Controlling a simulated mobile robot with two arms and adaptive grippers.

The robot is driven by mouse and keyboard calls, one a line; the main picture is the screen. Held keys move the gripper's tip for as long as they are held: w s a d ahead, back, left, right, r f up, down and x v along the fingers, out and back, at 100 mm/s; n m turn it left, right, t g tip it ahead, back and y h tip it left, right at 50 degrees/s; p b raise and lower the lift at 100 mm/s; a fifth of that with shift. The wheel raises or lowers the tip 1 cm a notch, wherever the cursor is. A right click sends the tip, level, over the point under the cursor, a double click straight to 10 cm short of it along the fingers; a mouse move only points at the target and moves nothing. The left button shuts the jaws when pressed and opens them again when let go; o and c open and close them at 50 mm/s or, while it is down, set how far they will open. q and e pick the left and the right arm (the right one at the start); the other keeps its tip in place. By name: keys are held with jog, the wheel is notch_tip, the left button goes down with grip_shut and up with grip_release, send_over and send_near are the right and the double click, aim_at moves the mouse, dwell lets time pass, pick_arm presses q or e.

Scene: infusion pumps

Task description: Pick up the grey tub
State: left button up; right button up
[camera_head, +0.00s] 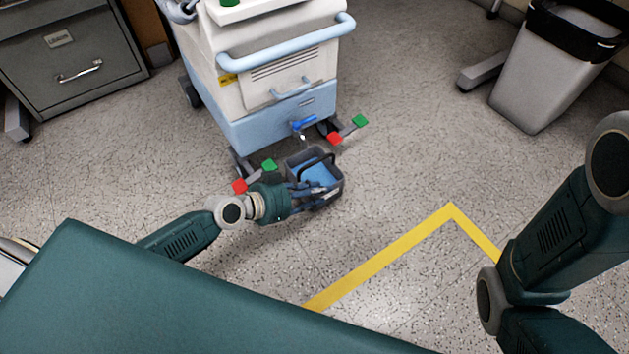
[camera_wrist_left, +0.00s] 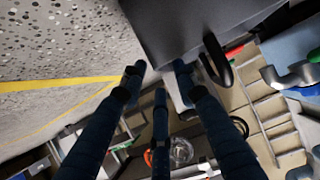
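The grey tub (camera_head: 331,194) stands on the floor just in front of the pump cart, with a black handle (camera_head: 318,160) arching over it and blue showing inside. My left gripper (camera_head: 312,189) is at the tub's near left side, its fingers pointing toward it. In the left wrist view the tub (camera_wrist_left: 190,25) fills the top middle, dark grey, with the curved handle at its right. The fingertips of my left gripper (camera_wrist_left: 158,72) are spread apart close to the tub's lower edge; I cannot tell whether they touch it. My right gripper is out of view.
A white and blue cart (camera_head: 285,85) stands behind the tub, its feet with red and green pedals flanking it. A waste bin (camera_head: 545,80) is at the upper right, a grey cabinet (camera_head: 75,65) at the upper left. Yellow tape (camera_head: 385,258) marks the clear floor.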

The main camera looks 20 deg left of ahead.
pick_arm(q)
jog(key=b+x, duration=0.2)
jog(key=x, duration=0.2)
jog(key=shift+w+f, duration=0.1)
jog(key=shift+w+d+f, duration=0.1)
jog(key=shift+w+d, duration=0.1)
jog(key=shift+w, duration=0.1)
grip_shut()
jog(key=shift+r, duration=0.2)
